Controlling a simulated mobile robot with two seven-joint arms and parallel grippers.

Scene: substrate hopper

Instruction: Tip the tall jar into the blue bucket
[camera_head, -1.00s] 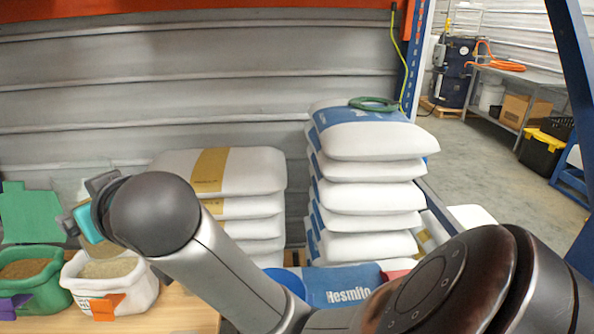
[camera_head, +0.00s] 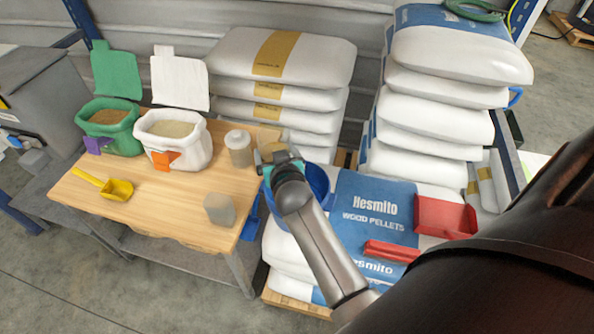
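The blue bucket (camera_head: 318,186) stands on the pellet bags just right of the wooden table, partly hidden by my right arm. My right gripper (camera_head: 280,160) is at the bucket's left rim, with teal pads showing. It appears shut on a jar with tan contents (camera_head: 270,151), mostly hidden by the gripper; its exact tilt is hard to tell. A pale jar (camera_head: 239,150) stands upright on the table to the left of the gripper. A shorter grey jar (camera_head: 219,210) stands near the table's front right edge. My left gripper is not in view.
A green sack (camera_head: 122,140) and a white sack (camera_head: 186,150) stand open at the table's back. A yellow scoop (camera_head: 118,189) lies at its left. A blue scoop (camera_head: 251,218) is at the right edge. Tall bag stacks (camera_head: 430,150) stand behind.

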